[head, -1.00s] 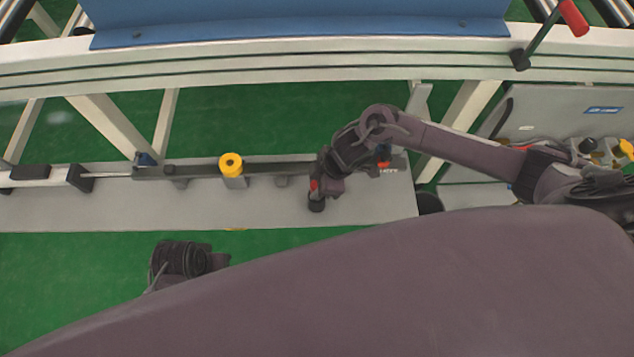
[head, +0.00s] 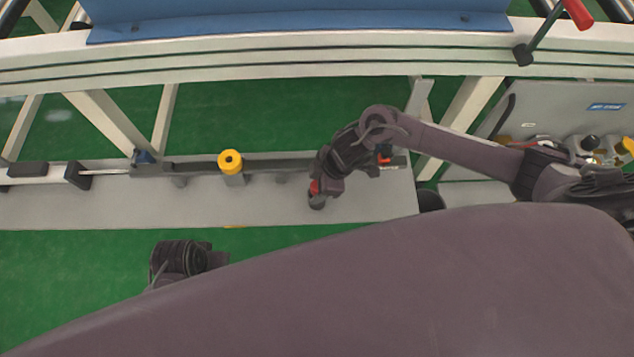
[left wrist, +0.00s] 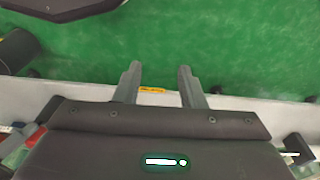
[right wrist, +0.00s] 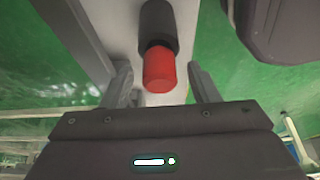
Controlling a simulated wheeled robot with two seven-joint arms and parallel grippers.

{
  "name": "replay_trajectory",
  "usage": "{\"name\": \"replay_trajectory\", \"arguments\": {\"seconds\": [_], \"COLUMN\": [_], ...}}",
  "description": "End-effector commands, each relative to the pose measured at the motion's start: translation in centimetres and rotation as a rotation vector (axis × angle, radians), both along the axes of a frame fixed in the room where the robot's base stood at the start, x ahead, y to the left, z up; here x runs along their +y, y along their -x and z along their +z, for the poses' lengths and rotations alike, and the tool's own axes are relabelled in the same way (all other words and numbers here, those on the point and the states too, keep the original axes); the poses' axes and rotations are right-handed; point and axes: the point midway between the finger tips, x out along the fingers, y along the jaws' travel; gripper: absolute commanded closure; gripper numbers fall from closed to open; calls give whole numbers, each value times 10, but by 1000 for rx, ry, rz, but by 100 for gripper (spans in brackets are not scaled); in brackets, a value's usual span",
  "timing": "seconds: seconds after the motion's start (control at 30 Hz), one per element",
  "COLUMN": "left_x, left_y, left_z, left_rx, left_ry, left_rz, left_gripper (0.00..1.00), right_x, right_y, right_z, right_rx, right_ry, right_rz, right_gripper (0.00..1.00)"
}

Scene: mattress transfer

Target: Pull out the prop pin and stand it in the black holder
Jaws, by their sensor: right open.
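The prop pin shows its red cylindrical end (right wrist: 159,71) in the right wrist view, between my right gripper's spread fingers (right wrist: 160,82). The black holder (right wrist: 157,22) is the dark cylinder directly against the red end, over the grey plate. The pin looks set in it, but its lower part is hidden. In the head view my right gripper (head: 320,190) is low over the plate and the red end (head: 314,187) shows beside it. The right gripper is open. My left gripper (left wrist: 157,80) is open and empty; its wrist shows at lower left in the head view.
The grey plate (head: 120,213) carries a dark rail, a rod and a yellow-topped cylinder (head: 231,162). A white frame beam (head: 300,58) and blue panel (head: 300,18) run behind. A grey panel (head: 545,110) with fittings stands at right.

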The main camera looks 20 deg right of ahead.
Motion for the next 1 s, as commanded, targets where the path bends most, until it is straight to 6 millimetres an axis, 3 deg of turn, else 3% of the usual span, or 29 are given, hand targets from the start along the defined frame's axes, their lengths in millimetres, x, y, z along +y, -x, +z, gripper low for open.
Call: {"name": "replay_trajectory", "arguments": {"seconds": [0.27,0.5,0.63,0.8,1.0], "left_x": [-3,-13,-3,0,1], "left_y": [0,1,6,3,0], "left_z": [12,59,67,40,18], "left_rx": [-12,-56,-4,8,1], "left_ry": [6,28,2,-3,0], "left_rz": [-8,-39,-20,-6,3], "left_gripper": [64,64,64,64,64], "right_x": [0,0,-10,-21,-27], "right_y": [0,0,2,6,8], "right_z": [0,0,28,54,69], "right_rx": [0,0,-2,-1,0], "right_ry": [1,1,2,1,0], "right_rz": [0,0,0,1,0], "right_gripper": [45,45,45,45,45]}}
